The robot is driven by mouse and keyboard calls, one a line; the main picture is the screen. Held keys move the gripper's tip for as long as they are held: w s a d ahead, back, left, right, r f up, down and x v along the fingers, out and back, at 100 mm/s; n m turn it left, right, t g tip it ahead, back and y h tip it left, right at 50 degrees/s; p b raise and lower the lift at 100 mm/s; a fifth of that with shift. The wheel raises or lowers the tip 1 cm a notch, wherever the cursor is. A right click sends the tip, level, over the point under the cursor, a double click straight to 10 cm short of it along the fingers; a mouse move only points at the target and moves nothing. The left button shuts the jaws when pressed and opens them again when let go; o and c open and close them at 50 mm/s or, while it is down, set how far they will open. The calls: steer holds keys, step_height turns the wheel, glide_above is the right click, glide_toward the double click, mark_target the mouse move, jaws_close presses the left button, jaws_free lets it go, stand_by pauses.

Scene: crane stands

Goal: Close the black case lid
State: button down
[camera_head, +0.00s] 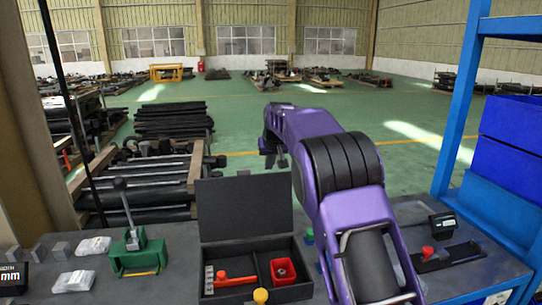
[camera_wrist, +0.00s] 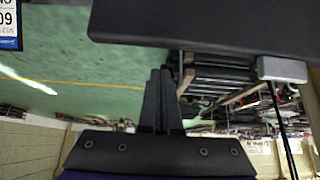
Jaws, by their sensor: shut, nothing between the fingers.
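The black case (camera_head: 207,297) stands on the bench in the head view, with its lid (camera_head: 243,212) raised about upright at the back. A red-handled tool (camera_head: 235,281) and a small red box (camera_head: 283,271) lie inside the case. My gripper (camera_head: 275,162) is just above the lid's top edge, toward its right end, and appears to be behind it. In the wrist view the fingers (camera_wrist: 160,98) are together and empty. A dark flat panel, probably the lid (camera_wrist: 215,25), fills the top there, apart from the fingertips.
A green press with a lever (camera_head: 135,250) stands left of the case. A black device with a red knob (camera_head: 428,252) lies at the right. A blue rack (camera_head: 462,100) rises at the right edge. Stacked dark bars (camera_head: 172,120) lie on the floor behind the bench.

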steer(key=shift+s+d+f, duration=0.15)
steer(key=shift+s+f, duration=0.2)
steer(key=shift+s, duration=0.35)
steer(key=shift+s+d+f, duration=0.1)
steer(key=shift+s+f, duration=0.25)
steer(key=shift+s, duration=0.3)
steer(key=shift+s+b, duration=0.1)
steer(key=shift+b, duration=0.5)
